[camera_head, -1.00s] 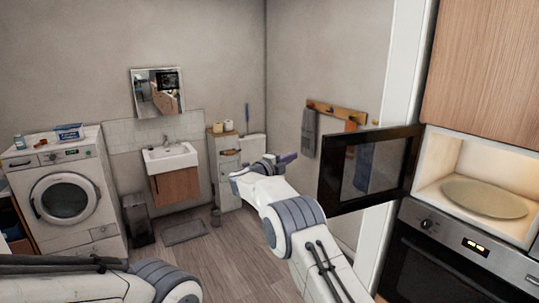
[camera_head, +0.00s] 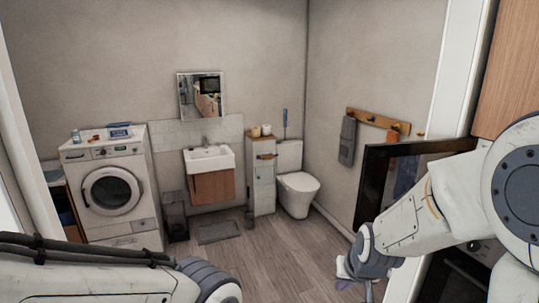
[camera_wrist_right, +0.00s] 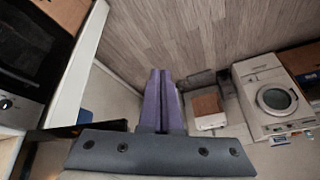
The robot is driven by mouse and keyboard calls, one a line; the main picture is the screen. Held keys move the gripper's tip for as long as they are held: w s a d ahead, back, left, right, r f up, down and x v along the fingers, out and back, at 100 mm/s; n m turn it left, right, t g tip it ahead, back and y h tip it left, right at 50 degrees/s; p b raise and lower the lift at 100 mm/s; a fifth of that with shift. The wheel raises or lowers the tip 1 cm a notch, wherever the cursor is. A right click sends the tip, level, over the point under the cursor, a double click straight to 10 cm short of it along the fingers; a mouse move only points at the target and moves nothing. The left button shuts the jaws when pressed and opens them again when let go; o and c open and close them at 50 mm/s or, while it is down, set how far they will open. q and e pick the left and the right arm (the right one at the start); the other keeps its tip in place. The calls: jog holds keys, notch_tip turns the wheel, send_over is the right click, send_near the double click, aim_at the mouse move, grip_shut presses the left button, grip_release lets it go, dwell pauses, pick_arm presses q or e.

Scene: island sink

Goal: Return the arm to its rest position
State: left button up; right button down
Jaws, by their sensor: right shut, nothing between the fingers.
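My right arm comes in from the right in the head view and is bent, with its forearm reaching left and down. My right gripper (camera_head: 346,284) hangs low at its end, small and partly cut off from clear view. In the right wrist view its purple fingers (camera_wrist_right: 160,100) lie side by side, shut with nothing between them. My left arm shows along the bottom left of the head view; its gripper is out of view.
A dark glass appliance door (camera_head: 378,182) stands open just behind my right arm. A washing machine (camera_head: 110,192), a sink (camera_head: 208,160) and a toilet (camera_head: 298,188) stand farther off. The wooden floor (camera_head: 260,262) between is clear.

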jog(key=s+d+f+n+g, duration=0.1)
jog(key=s+d+f+g, duration=0.1)
jog(key=s, duration=0.7)
jog(key=s+a+f+n+g+b, duration=0.1)
jog(key=s+a+f+n+b, duration=0.2)
jog(key=s+a+b, duration=0.3)
jog(key=s+a+f+n+g+b, duration=0.2)
jog(key=s+a+f+n+b, duration=0.2)
jog(key=s+a+b, duration=0.2)
jog(key=s+a, duration=0.2)
jog(key=s, duration=0.1)
jog(key=shift+n+y, duration=0.3)
jog(key=shift+n, duration=0.1)
jog(key=shift+f, duration=0.1)
